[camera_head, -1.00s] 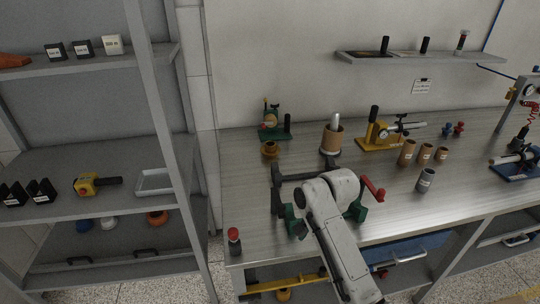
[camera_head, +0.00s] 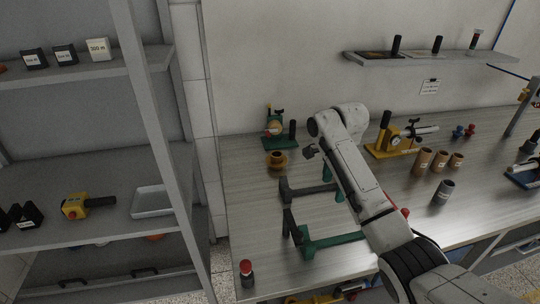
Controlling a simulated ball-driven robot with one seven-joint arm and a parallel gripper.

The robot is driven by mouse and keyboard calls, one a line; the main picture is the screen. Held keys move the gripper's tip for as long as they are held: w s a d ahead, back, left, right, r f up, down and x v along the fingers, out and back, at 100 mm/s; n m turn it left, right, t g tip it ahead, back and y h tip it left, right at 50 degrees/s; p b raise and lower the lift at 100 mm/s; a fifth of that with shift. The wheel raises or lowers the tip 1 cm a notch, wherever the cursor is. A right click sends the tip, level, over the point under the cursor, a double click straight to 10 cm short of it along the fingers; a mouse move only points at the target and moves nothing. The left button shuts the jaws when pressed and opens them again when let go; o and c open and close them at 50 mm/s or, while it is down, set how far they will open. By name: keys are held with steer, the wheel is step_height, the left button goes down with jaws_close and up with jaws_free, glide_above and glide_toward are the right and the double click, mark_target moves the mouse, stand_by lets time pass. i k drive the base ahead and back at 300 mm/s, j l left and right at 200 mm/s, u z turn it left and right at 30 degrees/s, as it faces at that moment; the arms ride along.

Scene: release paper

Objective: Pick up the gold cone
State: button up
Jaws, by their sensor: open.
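The gold cone (camera_head: 276,160) looks like a small gold-brown flared piece. It stands on the workbench (camera_head: 252,215) near the wall, just in front of a green-based device (camera_head: 278,132). My gripper (camera_head: 309,153) is to the right of the cone, apart from it. Only a dark finger part shows at the end of my white arm, and the rest is hidden behind the arm. It is open, and nothing shows between its fingers.
Dark and green brackets (camera_head: 335,243) stand on the bench in front of the cone. A yellow device (camera_head: 395,143) and several brown tubes (camera_head: 423,160) are to the right. A red-topped piece (camera_head: 246,272) is at the front left corner. Grey shelves (camera_head: 120,222) stand left.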

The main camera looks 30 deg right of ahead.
mark_target(276, 160)
steer(key=i, duration=1.1)
